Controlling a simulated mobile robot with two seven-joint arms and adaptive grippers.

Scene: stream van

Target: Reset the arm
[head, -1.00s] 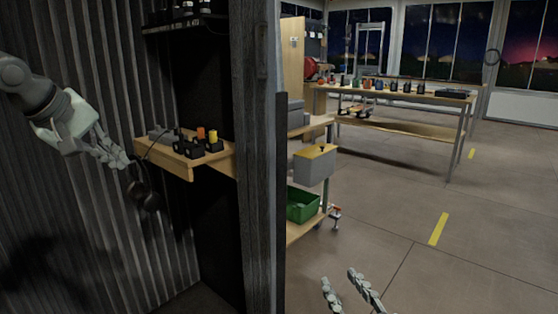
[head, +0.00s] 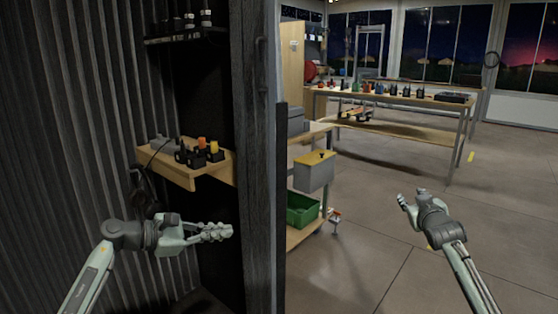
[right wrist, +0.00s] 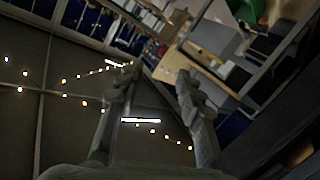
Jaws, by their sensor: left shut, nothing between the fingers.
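My left gripper (head: 226,231) is in the lower left of the head view, shut and empty, in front of the dark wall and below the small wooden shelf (head: 180,174). My right gripper (head: 412,196) is at the right of the head view above the open floor, its fingers spread and nothing between them. In the right wrist view its two fingers (right wrist: 160,78) stand apart, empty. A dark headset (head: 142,187) hangs below the left end of the shelf, partly hidden behind my left gripper.
Orange and black devices (head: 201,146) stand on the wooden shelf. A dark post (head: 256,200) divides the view. Right of it are a grey box with a yellow lid (head: 314,175) and a green bin (head: 300,208). A long workbench (head: 400,95) stands behind. The floor at right is clear.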

